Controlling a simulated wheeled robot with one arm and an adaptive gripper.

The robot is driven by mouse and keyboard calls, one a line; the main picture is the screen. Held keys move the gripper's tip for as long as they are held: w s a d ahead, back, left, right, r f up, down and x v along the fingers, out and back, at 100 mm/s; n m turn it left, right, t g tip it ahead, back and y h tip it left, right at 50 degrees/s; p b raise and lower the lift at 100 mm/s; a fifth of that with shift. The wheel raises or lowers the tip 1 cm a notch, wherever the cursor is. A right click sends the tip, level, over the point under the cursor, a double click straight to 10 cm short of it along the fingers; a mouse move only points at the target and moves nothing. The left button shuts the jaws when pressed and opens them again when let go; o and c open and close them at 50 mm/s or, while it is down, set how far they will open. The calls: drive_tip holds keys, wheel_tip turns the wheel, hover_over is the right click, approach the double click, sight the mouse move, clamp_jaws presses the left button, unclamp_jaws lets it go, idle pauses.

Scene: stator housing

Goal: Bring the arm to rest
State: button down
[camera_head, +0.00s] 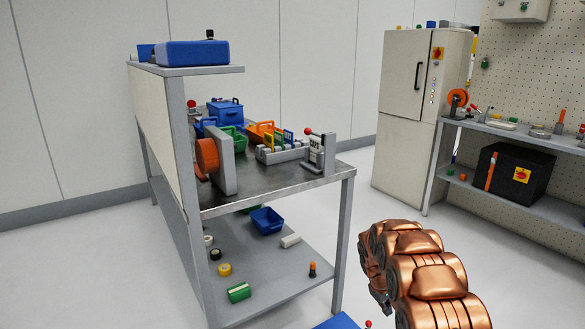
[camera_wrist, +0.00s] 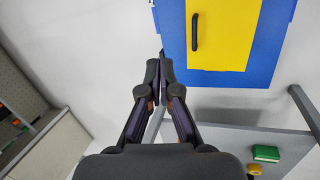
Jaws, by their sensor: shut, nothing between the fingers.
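My gripper (camera_wrist: 160,72) shows in the wrist view with its dark fingers together and nothing between them. It is apart from the things around it, over open floor near a blue panel with a yellow middle and a black handle (camera_wrist: 195,32). In the head view my copper-coloured arm is at the lower right, in front of the workbench.
A metal workbench (camera_head: 335,172) with bins and fixtures stands left of my arm. Its lower shelf (camera_head: 262,285) holds tape rolls and a green block (camera_head: 239,292). A cabinet (camera_head: 405,110) and a side bench (camera_head: 520,138) stand behind.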

drive_tip(key=s+a+r+m+g+y, duration=0.1)
drive_tip(key=s+a+r, duration=0.1)
drive_tip(key=s+r, duration=0.8)
drive_tip(key=s+a+r+m+g, duration=0.1)
drive_tip(key=s+a+r+m, duration=0.15)
drive_tip(key=s+r, duration=0.7)
drive_tip(key=s+a+r+g+y, duration=0.1)
drive_tip(key=s+a, duration=0.1)
drive_tip(key=s, duration=0.8)
drive_tip(key=s+a+r, duration=0.2)
drive_tip(key=s+a, duration=0.1)
drive_tip(key=s, duration=0.7)
drive_tip(key=s+a+r+g+y, duration=0.1)
drive_tip(key=s+a, duration=0.1)
drive_tip(key=s, duration=0.8)
wheel_tip(320, 180, up, 20)
drive_tip(key=t+p, duration=0.1)
drive_tip(key=p, duration=1.7)
drive_tip(key=shift+a+f+m, duration=0.15)
drive_tip(key=shift+m, duration=0.3)
